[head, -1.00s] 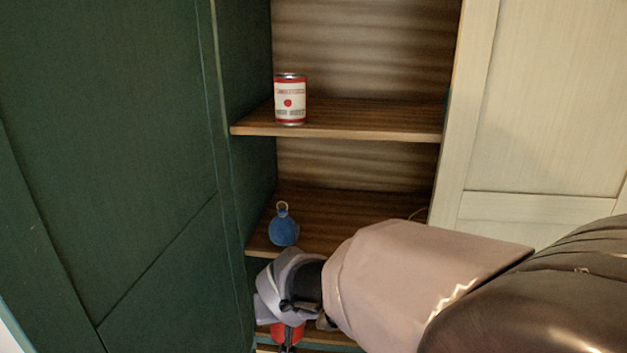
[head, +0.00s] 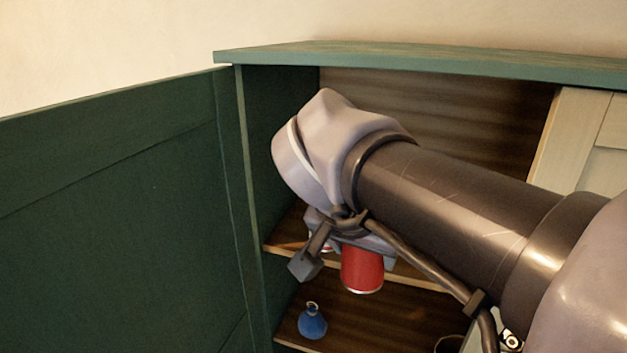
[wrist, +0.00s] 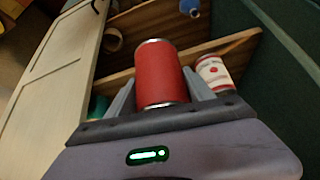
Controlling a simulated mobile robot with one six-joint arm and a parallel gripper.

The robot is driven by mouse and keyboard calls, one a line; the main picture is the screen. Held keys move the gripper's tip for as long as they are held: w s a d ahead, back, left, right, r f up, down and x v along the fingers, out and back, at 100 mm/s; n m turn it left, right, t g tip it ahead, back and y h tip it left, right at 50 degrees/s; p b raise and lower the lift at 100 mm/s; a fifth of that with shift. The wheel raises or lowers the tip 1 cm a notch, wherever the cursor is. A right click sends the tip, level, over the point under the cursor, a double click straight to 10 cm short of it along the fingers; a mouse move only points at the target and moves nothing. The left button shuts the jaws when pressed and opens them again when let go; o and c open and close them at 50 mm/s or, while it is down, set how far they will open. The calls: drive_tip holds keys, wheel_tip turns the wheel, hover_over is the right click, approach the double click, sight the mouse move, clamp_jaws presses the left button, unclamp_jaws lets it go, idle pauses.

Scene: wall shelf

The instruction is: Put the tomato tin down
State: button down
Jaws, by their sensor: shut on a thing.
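The tomato tin, a plain red tin (head: 362,271) with metal rims, hangs below my wrist in the head view, in front of the upper shelf board. It also shows in the wrist view (wrist: 162,75), between both fingers. My gripper (head: 348,258) is shut on it; the fingers also show in the wrist view (wrist: 160,92). A second tin, white with red bands and a red round picture (wrist: 213,73), stands on the upper shelf close beside the held tin in the wrist view. In the head view my gripper hides most of it.
A blue round object with a ring (head: 312,322) stands on the lower shelf (head: 390,318). The green door (head: 120,200) stands open at left; a pale door (head: 570,135) is at right. The green cabinet top (head: 420,60) lies above my arm.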

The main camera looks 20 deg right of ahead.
drive_tip(key=w+d+p, duration=0.1)
drive_tip(key=w+d, duration=0.1)
drive_tip(key=w, duration=0.1)
drive_tip(key=w+d+f+p, duration=0.1)
drive_tip(key=w+d, duration=0.2)
drive_tip(key=w, duration=0.1)
drive_tip(key=w+d+p, duration=0.1)
drive_tip(key=w+d, duration=0.2)
drive_tip(key=shift+w+d+f, duration=0.15)
drive_tip(key=shift+w+d, duration=0.05)
drive_tip(key=shift+w, duration=0.05)
drive_tip(key=shift+f+b, duration=1.25)
drive_tip(key=shift+f, duration=0.7)
drive_tip(key=shift+f, duration=0.1)
drive_tip(key=shift+c, duration=1.9)
unclamp_jaws()
